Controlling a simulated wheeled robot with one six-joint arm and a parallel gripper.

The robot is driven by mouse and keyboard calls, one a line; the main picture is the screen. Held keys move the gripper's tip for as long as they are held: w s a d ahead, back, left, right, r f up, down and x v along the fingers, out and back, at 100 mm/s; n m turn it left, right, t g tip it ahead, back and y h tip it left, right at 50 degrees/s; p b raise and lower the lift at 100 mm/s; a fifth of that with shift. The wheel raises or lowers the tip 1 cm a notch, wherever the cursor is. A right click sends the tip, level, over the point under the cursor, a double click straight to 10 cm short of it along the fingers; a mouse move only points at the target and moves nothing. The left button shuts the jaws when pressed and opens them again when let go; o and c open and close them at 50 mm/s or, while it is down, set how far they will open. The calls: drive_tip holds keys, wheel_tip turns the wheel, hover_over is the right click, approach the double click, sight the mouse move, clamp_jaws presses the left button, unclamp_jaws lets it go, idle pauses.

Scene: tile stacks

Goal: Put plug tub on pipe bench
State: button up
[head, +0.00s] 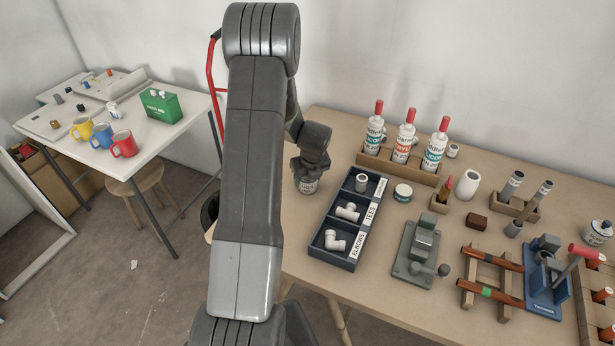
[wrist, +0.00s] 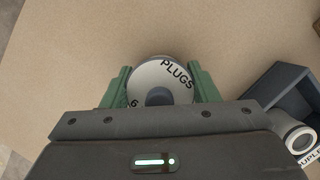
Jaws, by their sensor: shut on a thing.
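The plug tub (wrist: 177,72) has a pale round lid marked "PLUGS" and sits between the green fingers of my gripper (wrist: 161,88) in the wrist view. My gripper is shut on it. In the head view the tub (head: 307,185) shows below my gripper (head: 309,170), at the left part of the wooden pipe bench (head: 380,285), left of the dark sorting tray. It looks upright. I cannot tell whether its base touches the bench top. My arm hides part of the bench's left end.
The dark tray (head: 327,262) with white fittings stands close right of the tub. Bottles in a wooden rack (head: 398,166), a grey vise (head: 415,253), a blue clamp (head: 545,285) and pipes crowd the bench. A white table (head: 165,137) with mugs and a green box stands left.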

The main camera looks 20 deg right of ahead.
drive_tip(key=shift+f, duration=0.2)
drive_tip(key=o, duration=1.3)
drive_tip(key=shift+r, duration=0.1)
drive_tip(key=shift+r, duration=0.1)
drive_tip(key=b+v, duration=0.1)
drive_tip(key=v, duration=1.1)
